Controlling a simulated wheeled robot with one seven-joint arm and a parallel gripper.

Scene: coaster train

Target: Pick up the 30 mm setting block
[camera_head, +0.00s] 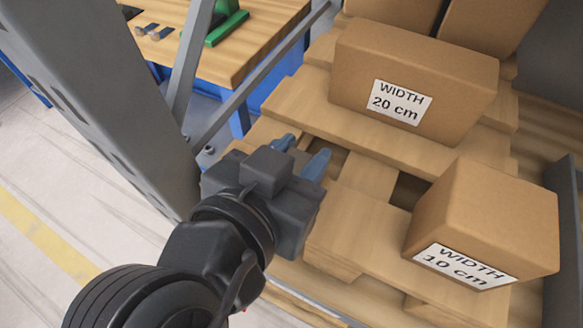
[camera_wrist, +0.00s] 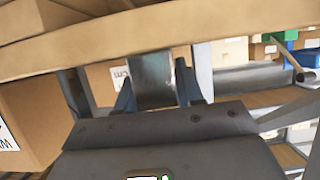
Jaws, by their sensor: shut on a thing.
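In the wrist view, a shiny grey metal block (camera_wrist: 154,80), which looks like the setting block, sits between the two blue fingers of my gripper (camera_wrist: 158,92). The fingers are shut on its sides. Its size marking cannot be read. In the head view, my gripper (camera_head: 302,156) points away over the wooden pallet, left of the cartons. The block cannot be made out there.
A carton labelled 20 cm (camera_head: 412,75) and one labelled 10 cm (camera_head: 490,215) stand on the wooden pallet (camera_head: 345,235). A grey metal upright (camera_head: 110,85) stands at left. A wooden workbench (camera_head: 255,42) with a green tool (camera_head: 228,22) is behind.

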